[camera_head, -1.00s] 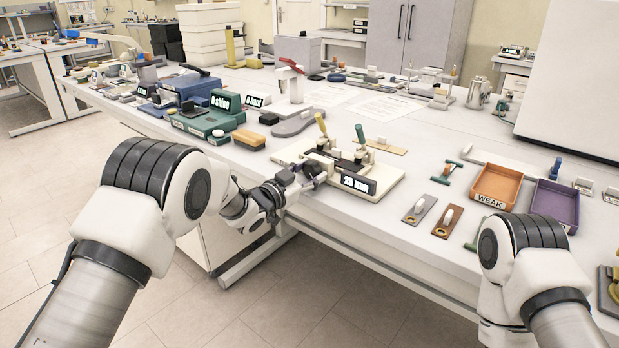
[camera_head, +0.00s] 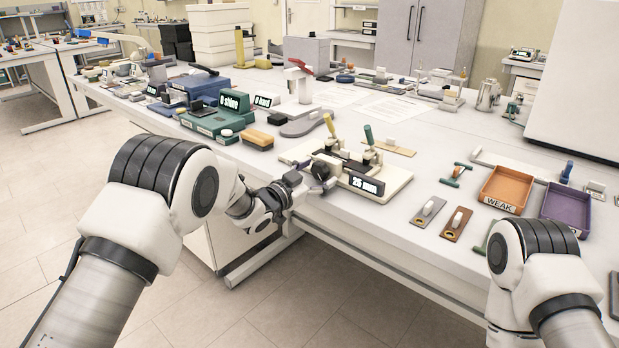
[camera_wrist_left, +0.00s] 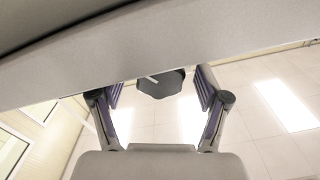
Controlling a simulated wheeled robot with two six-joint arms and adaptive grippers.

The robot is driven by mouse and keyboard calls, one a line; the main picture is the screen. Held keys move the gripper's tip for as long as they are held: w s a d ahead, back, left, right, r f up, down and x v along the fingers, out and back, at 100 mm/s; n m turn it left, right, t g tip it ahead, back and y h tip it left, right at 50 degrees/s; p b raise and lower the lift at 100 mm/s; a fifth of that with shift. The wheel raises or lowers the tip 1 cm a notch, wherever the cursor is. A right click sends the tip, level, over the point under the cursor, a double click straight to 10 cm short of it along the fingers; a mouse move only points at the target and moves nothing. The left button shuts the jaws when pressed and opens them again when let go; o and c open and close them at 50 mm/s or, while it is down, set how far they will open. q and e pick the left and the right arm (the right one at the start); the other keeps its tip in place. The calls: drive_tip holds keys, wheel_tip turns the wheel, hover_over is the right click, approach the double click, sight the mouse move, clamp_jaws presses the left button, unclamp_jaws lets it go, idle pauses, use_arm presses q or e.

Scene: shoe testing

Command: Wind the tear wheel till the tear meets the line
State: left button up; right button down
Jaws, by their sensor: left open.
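The tear tester (camera_head: 390,185) is a cream plate with dark clamps at the table's front edge. My left gripper (camera_head: 304,186) is just in front of the wheel. In the left wrist view, the dark wheel (camera_wrist_left: 160,84), with a pale mark, lies between the two spread fingers of my left gripper (camera_wrist_left: 160,92), with gaps on both sides. The tear and the line cannot be made out. My right gripper is out of view.
Two flat pieces, grey (camera_head: 428,211) and brown (camera_head: 456,223), lie right of the tester. An orange tray marked WEAK (camera_head: 510,187) and a purple tray (camera_head: 567,207) are further right. A green boxed device (camera_head: 218,122) and a brush (camera_head: 256,139) stand to the left.

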use_arm(q)
drive_tip(key=v, duration=1.1)
drive_tip(key=shift+s+a, duration=0.15)
drive_tip(key=shift+s, duration=0.15)
